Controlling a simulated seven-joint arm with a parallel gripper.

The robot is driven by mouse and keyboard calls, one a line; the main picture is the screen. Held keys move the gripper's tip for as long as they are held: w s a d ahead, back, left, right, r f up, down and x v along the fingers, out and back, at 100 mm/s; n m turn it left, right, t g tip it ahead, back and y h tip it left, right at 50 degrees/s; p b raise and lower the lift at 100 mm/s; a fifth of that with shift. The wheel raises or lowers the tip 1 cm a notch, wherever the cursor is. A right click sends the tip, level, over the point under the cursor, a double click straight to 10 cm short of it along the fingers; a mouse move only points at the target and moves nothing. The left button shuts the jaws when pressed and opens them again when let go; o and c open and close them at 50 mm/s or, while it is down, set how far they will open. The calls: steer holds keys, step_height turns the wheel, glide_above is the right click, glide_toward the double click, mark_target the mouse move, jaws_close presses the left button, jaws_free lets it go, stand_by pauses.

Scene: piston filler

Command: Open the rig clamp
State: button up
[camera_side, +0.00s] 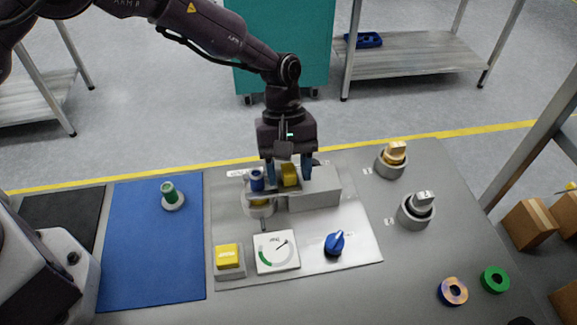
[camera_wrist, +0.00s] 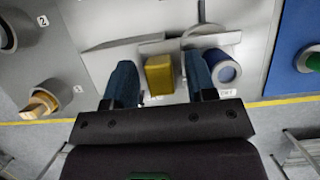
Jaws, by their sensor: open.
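The grey metal rig (camera_side: 322,190) stands on the light panel, with a yellow block (camera_side: 290,175) on top that looks like the clamp's handle. A blue cylinder (camera_side: 257,180) stands at the rig's left end. My gripper (camera_side: 288,180) points down over the rig, open, with one blue finger on each side of the yellow block. The wrist view also shows the yellow block (camera_wrist: 159,75) between the open fingers, with narrow gaps on both sides. There the right finger is very close to the blue cylinder (camera_wrist: 222,70); I cannot tell if they touch.
A yellow button (camera_side: 228,256), a dial gauge (camera_side: 276,252) and a blue knob (camera_side: 335,243) sit in front of the rig. A green-topped part (camera_side: 170,194) stands on the blue mat (camera_side: 150,255). Two round holders (camera_side: 391,160) (camera_side: 416,210) are at right, with loose rings (camera_side: 453,290) nearby.

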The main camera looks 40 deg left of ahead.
steer(key=c, duration=0.9)
steer(key=shift+w+d, duration=2.1)
steer(key=shift+r, duration=0.1)
steer(key=o, duration=0.9)
steer(key=v, duration=1.3)
